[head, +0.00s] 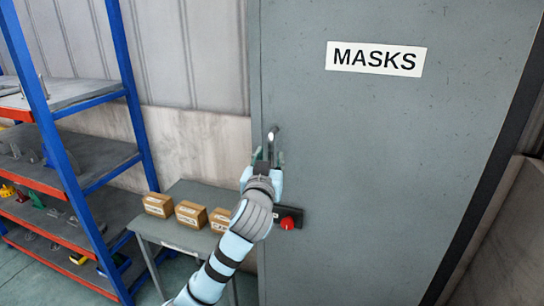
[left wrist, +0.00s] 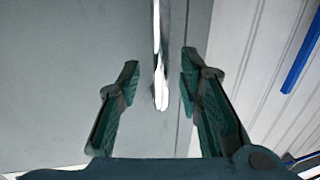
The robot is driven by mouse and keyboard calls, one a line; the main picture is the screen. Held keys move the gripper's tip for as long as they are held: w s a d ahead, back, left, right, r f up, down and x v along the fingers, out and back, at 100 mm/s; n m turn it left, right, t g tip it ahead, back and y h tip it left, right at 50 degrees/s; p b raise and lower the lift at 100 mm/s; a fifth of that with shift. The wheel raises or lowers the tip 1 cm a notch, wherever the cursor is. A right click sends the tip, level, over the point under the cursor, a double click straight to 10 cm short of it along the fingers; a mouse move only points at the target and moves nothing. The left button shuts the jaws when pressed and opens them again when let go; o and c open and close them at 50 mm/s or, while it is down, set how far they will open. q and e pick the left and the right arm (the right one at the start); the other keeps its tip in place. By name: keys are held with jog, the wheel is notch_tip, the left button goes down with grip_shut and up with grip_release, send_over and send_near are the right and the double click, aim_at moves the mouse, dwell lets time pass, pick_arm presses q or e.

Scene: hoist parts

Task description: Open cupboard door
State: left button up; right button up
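The grey cupboard door (head: 380,170) carries a white label reading MASKS (head: 376,58) and looks shut. Its metal handle (head: 272,133) is near the door's left edge. My left gripper (head: 267,156) is at the handle, with its arm coming up from below. In the left wrist view the shiny handle (left wrist: 160,60) lies between the two green fingers (left wrist: 158,88), with a gap on both sides, so the fingers are open and apart from it. A red knob (head: 287,223) on a dark plate sits lower on the door. My right gripper is not in view.
A small grey table (head: 205,188) with several cardboard boxes (head: 190,214) stands left of the door. A blue-framed shelf rack (head: 72,180) with parts is at the far left. A wall (head: 510,230) is close on the right.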

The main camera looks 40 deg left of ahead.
pick_arm(q)
jog(key=shift+x, duration=1.45)
jog(key=shift+r, duration=0.1)
jog(key=shift+c, duration=0.4)
jog(key=shift+a, duration=0.1)
grip_shut()
